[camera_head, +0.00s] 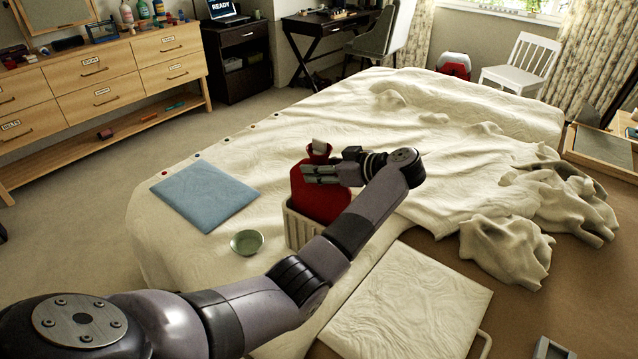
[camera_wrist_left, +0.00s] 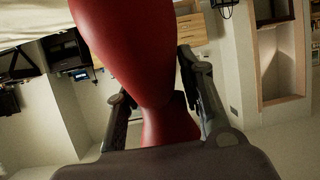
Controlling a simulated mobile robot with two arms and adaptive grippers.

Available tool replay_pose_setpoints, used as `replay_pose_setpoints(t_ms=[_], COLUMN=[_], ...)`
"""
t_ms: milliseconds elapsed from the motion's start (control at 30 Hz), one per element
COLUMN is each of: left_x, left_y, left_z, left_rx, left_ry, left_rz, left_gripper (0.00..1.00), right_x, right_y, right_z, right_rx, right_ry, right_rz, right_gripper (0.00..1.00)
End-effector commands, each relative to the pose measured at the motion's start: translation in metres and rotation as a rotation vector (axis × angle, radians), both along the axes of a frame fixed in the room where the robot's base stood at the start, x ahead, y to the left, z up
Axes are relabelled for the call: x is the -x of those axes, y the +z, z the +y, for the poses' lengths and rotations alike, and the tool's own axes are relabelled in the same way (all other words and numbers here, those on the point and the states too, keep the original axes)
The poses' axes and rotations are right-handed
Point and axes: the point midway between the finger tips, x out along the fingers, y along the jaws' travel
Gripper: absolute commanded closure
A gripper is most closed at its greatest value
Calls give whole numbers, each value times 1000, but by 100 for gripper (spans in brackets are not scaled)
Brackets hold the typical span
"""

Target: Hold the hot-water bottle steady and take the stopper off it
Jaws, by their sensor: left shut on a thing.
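A red hot-water bottle (camera_head: 322,200) stands upright in a pale ribbed holder (camera_head: 300,231) near the bed's front edge. A small pale stopper (camera_head: 319,143) shows at the top of its neck. My left gripper (camera_head: 312,172) reaches in from the right side of the bottle and is shut on it just below the mouth. In the left wrist view, the bottle (camera_wrist_left: 130,40) runs between the two fingers (camera_wrist_left: 153,80), one on each side of its narrowing neck; the stopper is not visible there. My right gripper is not in view.
A green bowl (camera_head: 246,242) and a blue mat (camera_head: 205,193) lie on the bed left of the holder. Rumpled cream bedding (camera_head: 440,110) covers the bed behind. A pale padded board (camera_head: 410,305) is at the lower right. A wooden dresser (camera_head: 100,75) stands at the left.

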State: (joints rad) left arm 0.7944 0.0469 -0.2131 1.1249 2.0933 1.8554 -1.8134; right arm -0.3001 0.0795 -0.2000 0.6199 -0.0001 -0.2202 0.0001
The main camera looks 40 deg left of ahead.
Motion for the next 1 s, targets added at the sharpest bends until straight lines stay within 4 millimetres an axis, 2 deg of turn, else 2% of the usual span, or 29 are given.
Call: replay_pose_setpoints(t_ms=[33,200,500,700,1000], left_x=[-1,0,0,0,0], left_y=[14,50,103,124,130], left_z=[0,0,0,0,0], left_rx=[0,0,-1,-1,-2], left_ry=[0,1,1,1,2], left_rz=[-8,-7,-6,-3,-1], left_gripper=[100,100,100,100,100], right_x=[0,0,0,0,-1], right_y=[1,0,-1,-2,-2], right_z=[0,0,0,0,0], right_rx=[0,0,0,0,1], right_ry=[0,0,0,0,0], right_rz=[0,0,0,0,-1], right_gripper=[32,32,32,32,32])
